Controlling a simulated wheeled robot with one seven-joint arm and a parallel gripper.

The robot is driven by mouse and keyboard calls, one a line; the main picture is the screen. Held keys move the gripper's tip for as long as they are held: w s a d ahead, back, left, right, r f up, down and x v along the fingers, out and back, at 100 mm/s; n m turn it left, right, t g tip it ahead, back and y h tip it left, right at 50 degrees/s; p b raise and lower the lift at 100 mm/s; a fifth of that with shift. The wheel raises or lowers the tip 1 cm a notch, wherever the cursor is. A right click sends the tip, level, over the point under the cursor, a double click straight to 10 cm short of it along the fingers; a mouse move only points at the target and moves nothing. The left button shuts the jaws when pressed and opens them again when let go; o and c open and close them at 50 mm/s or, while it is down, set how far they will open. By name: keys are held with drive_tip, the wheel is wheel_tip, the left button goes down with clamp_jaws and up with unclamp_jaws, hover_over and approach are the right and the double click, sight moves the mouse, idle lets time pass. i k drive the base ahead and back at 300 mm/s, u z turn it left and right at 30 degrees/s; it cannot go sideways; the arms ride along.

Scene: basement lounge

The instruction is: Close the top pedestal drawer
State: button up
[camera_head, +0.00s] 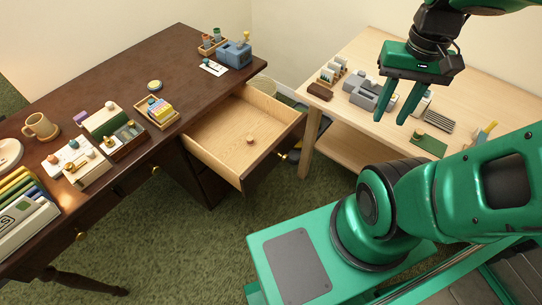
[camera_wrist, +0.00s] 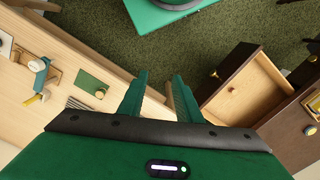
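The top pedestal drawer (camera_head: 222,150) stands pulled far out of the dark wooden desk (camera_head: 120,75). It has a pale wood inside and a dark front (camera_head: 272,150) with a small brass knob (camera_head: 283,156). A small round wooden item (camera_head: 250,140) lies inside it. In the wrist view the open drawer (camera_wrist: 250,90) is at the right, its knob (camera_wrist: 214,73) facing left. My gripper (camera_head: 397,112) is open and empty above the light wooden table, to the right of the drawer and apart from it. Its fingers (camera_wrist: 158,98) also show in the wrist view.
The light wooden table (camera_head: 350,60) at the right holds a grey organizer (camera_head: 368,92), a green mat (camera_head: 428,143) and small items. Small trays, a mug (camera_head: 40,126) and books crowd the desk top. Green carpet lies clear before the drawer.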

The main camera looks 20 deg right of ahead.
sight(218, 138)
drive_tip(key=u, duration=2.15)
drive_tip(key=i, duration=0.7)
drive_tip(key=z, duration=1.9)
